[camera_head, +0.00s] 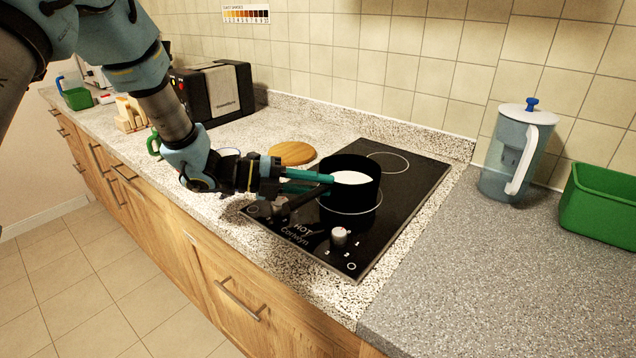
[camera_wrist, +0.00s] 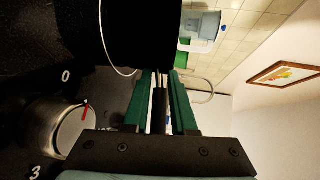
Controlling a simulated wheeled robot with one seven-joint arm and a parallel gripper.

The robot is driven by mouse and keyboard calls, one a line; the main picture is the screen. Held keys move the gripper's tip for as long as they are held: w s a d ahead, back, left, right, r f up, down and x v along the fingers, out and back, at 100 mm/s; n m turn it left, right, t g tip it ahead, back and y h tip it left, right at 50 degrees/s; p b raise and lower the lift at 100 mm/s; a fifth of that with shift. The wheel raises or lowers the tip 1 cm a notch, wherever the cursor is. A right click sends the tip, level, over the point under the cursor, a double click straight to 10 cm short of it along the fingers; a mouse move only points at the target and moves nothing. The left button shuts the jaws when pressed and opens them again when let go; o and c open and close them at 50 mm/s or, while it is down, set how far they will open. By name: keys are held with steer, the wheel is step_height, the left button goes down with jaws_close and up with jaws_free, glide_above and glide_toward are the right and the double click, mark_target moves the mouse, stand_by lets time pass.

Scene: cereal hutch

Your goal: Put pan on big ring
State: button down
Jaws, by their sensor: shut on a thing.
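A black pan (camera_head: 338,196) with a white inside stands over the near, big ring (camera_head: 371,207) of the black cooktop (camera_head: 415,181). Part of the ring's outline shows around the pan's base; I cannot tell whether the base touches the glass. My gripper (camera_head: 318,178) comes from the left and is shut on the pan's handle. In the wrist view the green fingers (camera_wrist: 162,105) close on the thin dark handle (camera_wrist: 159,110), with the pan's dark side (camera_wrist: 150,30) just beyond. The smaller far ring (camera_head: 388,162) is empty.
A round wooden board (camera_head: 291,153) lies behind left. A water pitcher (camera_head: 516,152) and green bin (camera_head: 600,204) stand at right. A black toaster (camera_head: 219,92) is at the back left.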

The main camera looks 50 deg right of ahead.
steer(key=shift+f, duration=0.1)
steer(key=c, duration=0.7)
jaws_free()
steer(key=shift+c, duration=0.2)
steer(key=shift+r, duration=0.2)
steer(key=b+v, duration=0.3)
steer(key=v, duration=0.9)
steer(key=shift+f, duration=0.15)
steer(key=shift+a, duration=0.1)
